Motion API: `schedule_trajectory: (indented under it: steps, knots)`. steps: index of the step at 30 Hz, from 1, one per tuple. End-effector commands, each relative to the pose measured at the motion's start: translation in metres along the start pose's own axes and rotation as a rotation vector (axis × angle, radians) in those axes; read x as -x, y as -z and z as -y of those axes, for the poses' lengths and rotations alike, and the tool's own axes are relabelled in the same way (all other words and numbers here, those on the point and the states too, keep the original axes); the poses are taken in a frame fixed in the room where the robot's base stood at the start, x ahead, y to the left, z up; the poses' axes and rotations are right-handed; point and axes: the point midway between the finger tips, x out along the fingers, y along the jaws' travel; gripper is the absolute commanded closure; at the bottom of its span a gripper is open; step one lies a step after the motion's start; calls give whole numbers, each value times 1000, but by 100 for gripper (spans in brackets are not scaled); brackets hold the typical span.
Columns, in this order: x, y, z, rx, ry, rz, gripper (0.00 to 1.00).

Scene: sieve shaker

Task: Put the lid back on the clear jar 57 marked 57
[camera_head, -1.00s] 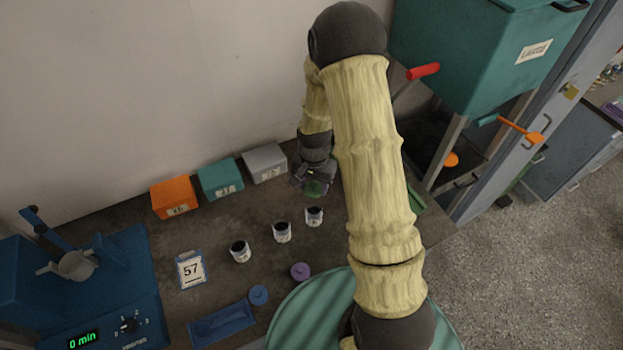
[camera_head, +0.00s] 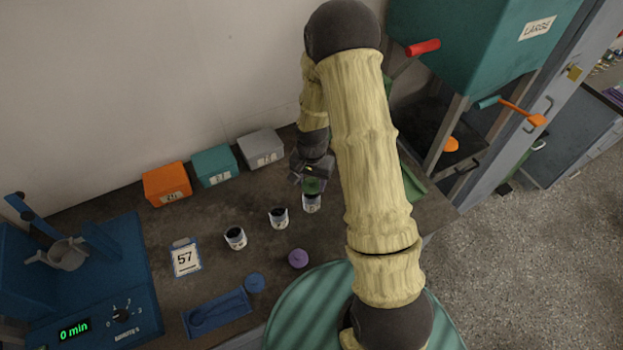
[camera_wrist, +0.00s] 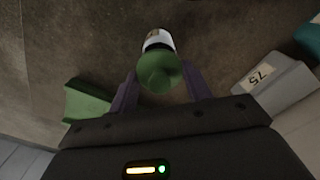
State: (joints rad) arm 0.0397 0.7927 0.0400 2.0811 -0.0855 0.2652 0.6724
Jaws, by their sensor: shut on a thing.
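My gripper (camera_head: 314,178) is shut on a green lid (camera_head: 313,187), which sits between its fingers in the wrist view (camera_wrist: 160,72). Below the lid is the rightmost of three small clear jars (camera_head: 311,204) with a white label and dark contents. In the wrist view the lid hides most of this jar (camera_wrist: 159,40). The lid is over or at the jar's top; I cannot tell whether they touch. The jar's number is not readable. A card (camera_head: 186,258) marked 57 stands at the left of the bench.
The middle jar (camera_head: 279,218) and left jar (camera_head: 235,238) stand open. A purple lid (camera_head: 298,258) and blue lid (camera_head: 255,283) lie in front, near a blue tray (camera_head: 218,314). Orange (camera_head: 167,184), teal (camera_head: 215,165) and grey (camera_head: 261,147) boxes line the wall.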

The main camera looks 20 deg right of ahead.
Motion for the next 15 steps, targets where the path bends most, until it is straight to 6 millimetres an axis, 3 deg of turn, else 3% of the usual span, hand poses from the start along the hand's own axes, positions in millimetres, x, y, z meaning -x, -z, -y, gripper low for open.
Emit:
schedule_trajectory:
  steps: [4, 15]
  knots:
    - [-10, 0, 0, -1, 0, 0, 72]
    - [-11, 0, 0, -1, 0, -1, 72]
